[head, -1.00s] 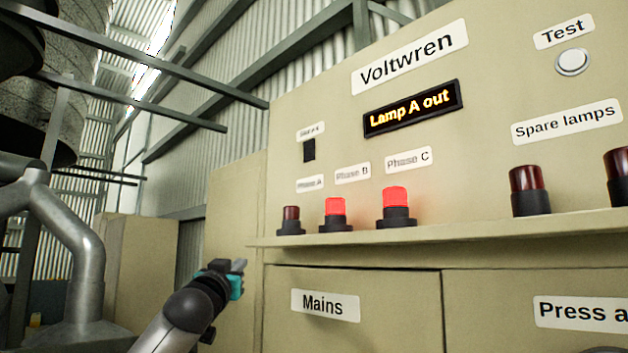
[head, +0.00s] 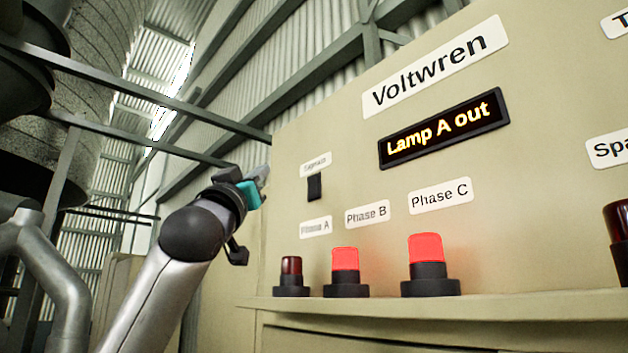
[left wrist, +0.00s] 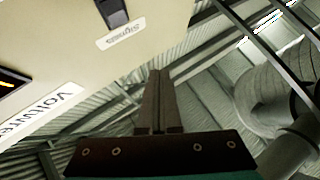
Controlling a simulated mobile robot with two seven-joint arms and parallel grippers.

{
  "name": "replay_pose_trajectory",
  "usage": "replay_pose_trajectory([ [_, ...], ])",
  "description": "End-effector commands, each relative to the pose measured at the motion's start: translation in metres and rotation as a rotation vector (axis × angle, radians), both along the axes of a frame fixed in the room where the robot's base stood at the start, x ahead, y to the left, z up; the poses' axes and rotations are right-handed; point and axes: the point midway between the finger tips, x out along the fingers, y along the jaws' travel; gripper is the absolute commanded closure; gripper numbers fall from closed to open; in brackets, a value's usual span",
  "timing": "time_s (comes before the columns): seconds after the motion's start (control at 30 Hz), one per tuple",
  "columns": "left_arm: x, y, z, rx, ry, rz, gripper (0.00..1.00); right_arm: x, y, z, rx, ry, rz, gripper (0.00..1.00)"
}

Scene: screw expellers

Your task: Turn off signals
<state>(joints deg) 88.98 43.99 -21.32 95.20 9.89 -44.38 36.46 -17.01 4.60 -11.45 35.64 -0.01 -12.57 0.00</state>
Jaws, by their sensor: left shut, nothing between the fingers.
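A small black switch (head: 314,187) sits on the beige cabinet face under a label (head: 315,165) that reads "Signals" in the left wrist view. The switch also shows at the top of the left wrist view (left wrist: 113,12). Below it stand three lamps on a ledge: the Phase A lamp (head: 291,270) is dark, while the Phase B lamp (head: 345,260) and Phase C lamp (head: 426,250) glow red. My left gripper (head: 262,174) is shut and empty, left of the switch and apart from it. Its closed fingers also show in the left wrist view (left wrist: 158,75). My right gripper is not in view.
A display (head: 444,128) reads "Lamp A out" under the Voltwren sign (head: 434,66). A dark spare lamp (head: 617,238) stands at the right edge. The ledge (head: 480,306) juts out below the lamps. Metal rails (head: 130,92) and pipes lie at the left.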

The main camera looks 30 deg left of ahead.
Motion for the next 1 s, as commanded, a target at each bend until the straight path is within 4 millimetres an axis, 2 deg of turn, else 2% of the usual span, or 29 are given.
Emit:
replay_pose_trajectory([
  [0.1,0.001,0.0,-0.001,0.0,0.002,0.001,1.0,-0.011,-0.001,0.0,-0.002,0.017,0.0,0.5],
  [0.27,0.008,-0.002,0.001,0.0,0.003,0.001,1.0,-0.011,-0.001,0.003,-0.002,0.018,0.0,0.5],
  [0.67,0.057,-0.023,0.009,0.0,0.005,0.0,1.0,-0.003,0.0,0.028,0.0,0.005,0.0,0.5],
  [0.83,0.073,-0.029,0.009,-0.003,0.003,-0.001,1.0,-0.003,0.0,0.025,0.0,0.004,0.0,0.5],
  [1.0,0.081,-0.033,0.01,-0.001,0.002,0.001,1.0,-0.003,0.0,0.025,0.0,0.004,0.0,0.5],
])
